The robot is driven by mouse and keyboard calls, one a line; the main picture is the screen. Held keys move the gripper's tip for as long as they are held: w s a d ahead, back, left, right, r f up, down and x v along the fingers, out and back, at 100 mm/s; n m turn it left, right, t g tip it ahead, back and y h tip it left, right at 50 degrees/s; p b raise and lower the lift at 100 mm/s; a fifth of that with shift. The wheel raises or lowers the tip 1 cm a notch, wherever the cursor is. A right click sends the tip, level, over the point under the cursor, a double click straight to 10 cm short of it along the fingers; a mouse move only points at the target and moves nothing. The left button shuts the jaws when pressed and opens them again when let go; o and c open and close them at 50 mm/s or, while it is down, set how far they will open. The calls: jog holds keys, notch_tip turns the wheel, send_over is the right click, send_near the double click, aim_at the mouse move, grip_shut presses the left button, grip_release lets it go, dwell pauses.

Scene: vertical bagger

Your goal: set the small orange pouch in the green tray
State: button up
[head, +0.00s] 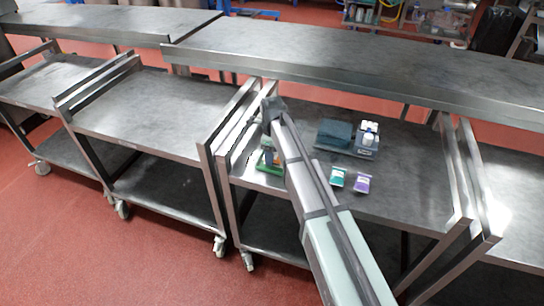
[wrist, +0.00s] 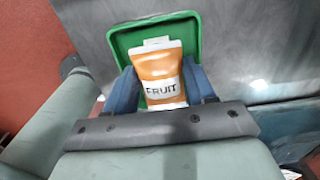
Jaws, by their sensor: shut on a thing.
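The small orange pouch (wrist: 160,70), printed "FRUIT", is upright between the blue fingers of my gripper (wrist: 162,88). My gripper is shut on it. The green tray (wrist: 122,42) shows behind and around the pouch in the wrist view, with its rim visible at the top and sides. In the head view the green tray (head: 270,170) sits at the left of the steel cart's top, with my gripper (head: 269,154) over it and partly hidden by my arm. I cannot tell whether the pouch touches the tray floor.
A teal pouch (head: 337,177) and a purple pouch (head: 362,183) lie on the cart top to the right. Behind them are a dark grey block (head: 333,133) and a grey holder (head: 367,150) with a white item. Cart side rails (head: 238,140) stand close at left. The cart's right side is clear.

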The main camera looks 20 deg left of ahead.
jog(key=shift+f, duration=0.7)
jog(key=shift+f, duration=0.15)
jog(key=o, duration=0.8)
jog(key=shift+o, duration=0.2)
notch_tip(320, 180, up, 12)
jog(key=shift+r, duration=0.2)
